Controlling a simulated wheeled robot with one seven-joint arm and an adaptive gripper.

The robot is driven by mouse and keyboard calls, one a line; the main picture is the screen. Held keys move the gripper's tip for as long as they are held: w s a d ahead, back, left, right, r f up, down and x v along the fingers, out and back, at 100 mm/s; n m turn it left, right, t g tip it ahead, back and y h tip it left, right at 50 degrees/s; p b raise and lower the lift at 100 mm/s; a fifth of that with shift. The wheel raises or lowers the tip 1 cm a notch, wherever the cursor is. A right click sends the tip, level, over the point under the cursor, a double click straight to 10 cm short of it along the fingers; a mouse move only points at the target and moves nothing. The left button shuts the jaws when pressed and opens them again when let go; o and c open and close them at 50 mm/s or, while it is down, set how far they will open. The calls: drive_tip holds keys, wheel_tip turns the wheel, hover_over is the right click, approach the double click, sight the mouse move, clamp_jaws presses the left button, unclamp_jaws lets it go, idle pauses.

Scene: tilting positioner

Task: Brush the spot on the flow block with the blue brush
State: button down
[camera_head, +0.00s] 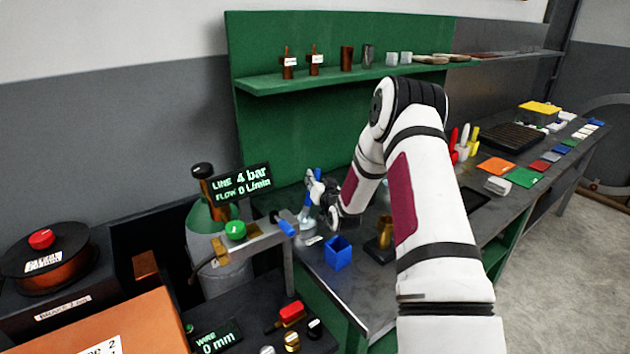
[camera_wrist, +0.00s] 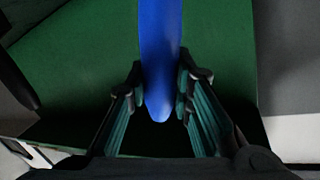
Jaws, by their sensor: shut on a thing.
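My gripper (camera_head: 318,190) is shut on the blue brush (camera_wrist: 160,45), whose long blue handle runs between both fingers in the wrist view. The fingertips (camera_wrist: 160,88) press on the handle from both sides, and its rounded end points toward the palm. In the head view a bit of blue shows at the gripper, above the near end of the bench. The brush's bristles cannot be made out. I cannot pick out the flow block or its spot for certain.
A blue open box (camera_head: 337,253) stands on the bench below my gripper. A metal arm with a green knob (camera_head: 235,229) and a blue tip (camera_head: 285,228) is to its left. A display (camera_head: 241,184) reads 4 bar and flow 0 L/min. A green shelf (camera_head: 330,80) is behind.

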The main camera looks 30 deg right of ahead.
sight(315, 169)
idle(0.4)
drive_tip(key=shift+r+p, duration=1.15)
drive_tip(key=shift+r, duration=2.35)
